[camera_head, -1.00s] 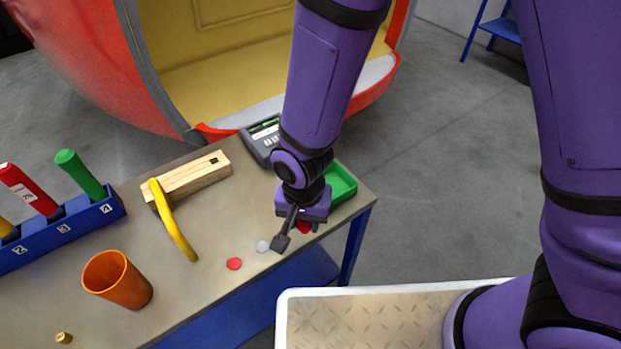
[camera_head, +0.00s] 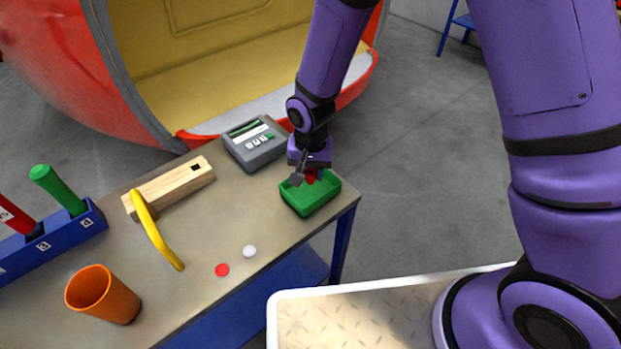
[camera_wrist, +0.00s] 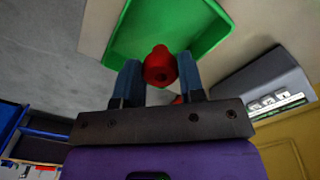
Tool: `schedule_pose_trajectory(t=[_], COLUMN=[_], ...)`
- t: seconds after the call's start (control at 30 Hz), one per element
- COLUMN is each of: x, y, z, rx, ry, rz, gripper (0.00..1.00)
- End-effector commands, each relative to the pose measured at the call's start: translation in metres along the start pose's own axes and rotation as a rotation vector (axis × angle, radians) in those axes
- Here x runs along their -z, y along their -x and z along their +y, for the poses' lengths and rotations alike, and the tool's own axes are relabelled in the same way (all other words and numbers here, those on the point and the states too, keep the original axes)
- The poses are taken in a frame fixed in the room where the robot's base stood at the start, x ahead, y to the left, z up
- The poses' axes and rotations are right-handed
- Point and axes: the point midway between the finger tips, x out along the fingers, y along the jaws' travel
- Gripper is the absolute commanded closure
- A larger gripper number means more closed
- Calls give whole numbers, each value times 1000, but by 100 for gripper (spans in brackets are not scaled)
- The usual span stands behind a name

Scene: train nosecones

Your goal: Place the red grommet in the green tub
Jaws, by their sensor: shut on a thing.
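The red grommet (camera_wrist: 159,66) is held between the two fingers of my gripper (camera_wrist: 158,80) in the wrist view. In the head view the grommet (camera_head: 311,176) shows as a small red piece under my gripper (camera_head: 306,179), partly hidden by it. The green tub (camera_head: 312,200) stands at the right end of the workbench. My gripper is over the far part of the tub's opening. In the wrist view the tub (camera_wrist: 205,22) lies just beyond the grommet. I cannot tell how high the grommet is above the tub floor.
A grey device with buttons (camera_head: 255,145) stands close behind the tub. A red disc (camera_head: 222,270) and a white disc (camera_head: 249,251) lie on the bench (camera_head: 205,235). A wooden block (camera_head: 175,188), yellow curved handle (camera_head: 158,238) and orange cup (camera_head: 103,295) are further left.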

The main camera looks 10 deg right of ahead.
Motion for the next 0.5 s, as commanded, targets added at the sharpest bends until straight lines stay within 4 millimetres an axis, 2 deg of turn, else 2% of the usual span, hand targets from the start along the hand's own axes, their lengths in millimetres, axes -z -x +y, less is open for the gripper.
schedule_pose_trajectory(t=[0.23,0.5], x=[-1,-1], y=[-29,-32], z=[0,0], rx=[-2,-1], ry=[0,0], rz=[-2,-1], gripper=[86,86])
